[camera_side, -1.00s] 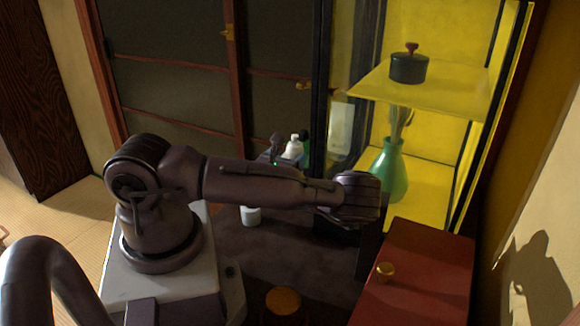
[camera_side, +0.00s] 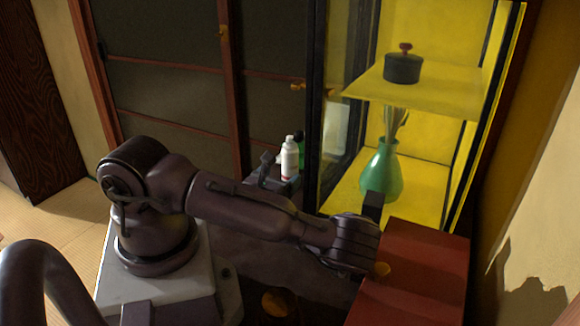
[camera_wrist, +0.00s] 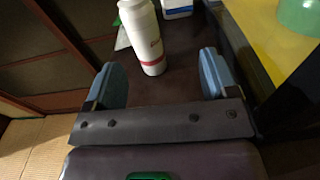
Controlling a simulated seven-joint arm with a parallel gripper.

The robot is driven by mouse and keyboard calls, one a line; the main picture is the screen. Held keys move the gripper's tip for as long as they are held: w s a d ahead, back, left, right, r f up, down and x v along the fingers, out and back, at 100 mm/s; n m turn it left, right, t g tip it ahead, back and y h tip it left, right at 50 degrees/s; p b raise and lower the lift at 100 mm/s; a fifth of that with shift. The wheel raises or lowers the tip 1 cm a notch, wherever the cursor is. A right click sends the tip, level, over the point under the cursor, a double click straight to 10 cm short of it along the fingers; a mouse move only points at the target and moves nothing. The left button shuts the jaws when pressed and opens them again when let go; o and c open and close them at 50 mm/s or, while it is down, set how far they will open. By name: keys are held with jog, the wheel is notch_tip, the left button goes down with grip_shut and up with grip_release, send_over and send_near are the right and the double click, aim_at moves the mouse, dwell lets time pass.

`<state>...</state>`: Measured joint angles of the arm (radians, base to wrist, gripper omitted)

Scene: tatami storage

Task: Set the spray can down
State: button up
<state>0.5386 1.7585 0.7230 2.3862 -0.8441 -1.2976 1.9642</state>
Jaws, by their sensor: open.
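The spray can (camera_wrist: 142,35), white with a red band near its base, shows at the top of the wrist view. It looks upright over a dark surface (camera_wrist: 180,85). In the side view the can (camera_side: 290,158) shows behind my forearm. My gripper (camera_wrist: 160,60) is open, with a blue finger on each side of the can's lower end. Gaps show between can and fingers in the wrist view. In the side view my gripper (camera_side: 278,172) is mostly hidden behind my forearm.
A green bottle (camera_side: 300,143) stands behind the can. The yellow glass cabinet, with a green vase (camera_side: 382,172) and dark pot (camera_side: 403,67), is to the right. A red chest (camera_side: 420,265) is close to my wrist. A white container (camera_wrist: 178,8) shows beyond the can.

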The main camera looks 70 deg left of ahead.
aim_at(286, 156)
jog(key=shift+s+d, duration=0.25)
jog(key=shift+s, duration=0.3)
jog(key=shift+s+d, duration=0.2)
jog(key=shift+s, duration=0.3)
jog(key=shift+n+y, duration=0.4)
jog(key=shift+y, duration=0.1)
jog(key=x, duration=0.7)
jog(key=shift+s+a+r, duration=0.15)
jog(key=shift+s+a, duration=0.05)
jog(key=shift+a, duration=0.2)
jog(key=x, duration=0.4)
jog(key=shift+s+a+r, duration=0.2)
jog(key=shift+s+a, duration=0.05)
jog(key=shift+a, duration=0.05)
jog(key=shift+w+a, duration=0.45)
jog(key=c, duration=1.3)
